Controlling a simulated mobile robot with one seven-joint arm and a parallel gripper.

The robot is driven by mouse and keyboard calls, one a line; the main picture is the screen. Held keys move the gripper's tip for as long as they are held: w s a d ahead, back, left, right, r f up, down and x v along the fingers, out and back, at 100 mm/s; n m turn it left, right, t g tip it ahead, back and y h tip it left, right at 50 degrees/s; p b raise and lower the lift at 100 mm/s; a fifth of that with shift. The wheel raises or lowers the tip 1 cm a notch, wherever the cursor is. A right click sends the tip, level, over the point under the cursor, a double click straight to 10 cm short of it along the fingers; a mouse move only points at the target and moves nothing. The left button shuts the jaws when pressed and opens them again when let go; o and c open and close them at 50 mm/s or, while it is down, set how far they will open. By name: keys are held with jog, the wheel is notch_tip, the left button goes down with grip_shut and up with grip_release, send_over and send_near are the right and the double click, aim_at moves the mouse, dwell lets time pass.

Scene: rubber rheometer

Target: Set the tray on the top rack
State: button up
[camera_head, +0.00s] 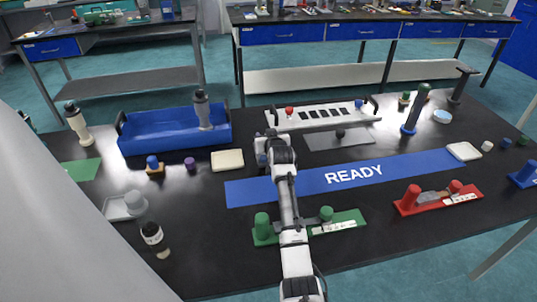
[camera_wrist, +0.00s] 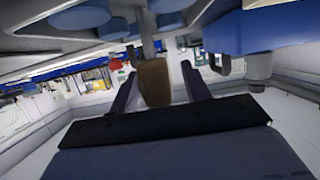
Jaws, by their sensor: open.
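A blue open tray (camera_head: 150,140) with dark end handles lies on the black bench at the left; a grey-topped cylinder stands at its right part. A white slotted tray (camera_head: 300,121) with dark handles, a red knob and a blue knob lies at the back centre. I cannot tell which of them the task means, and no top rack is clear. My gripper (camera_head: 267,140) is near the white tray's left end, apart from the blue tray. In the wrist view it is open (camera_wrist: 158,76), with a brown block (camera_wrist: 154,86) showing between the fingers; contact cannot be told.
A blue READY mat (camera_head: 400,173) crosses the bench. A green holder (camera_head: 345,222) and a red holder (camera_head: 462,200) lie in front. A dark-capped jar (camera_head: 156,240) stands front left.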

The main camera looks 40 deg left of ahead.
grip_shut()
jog(key=shift+r, duration=0.2)
dwell(0.3)
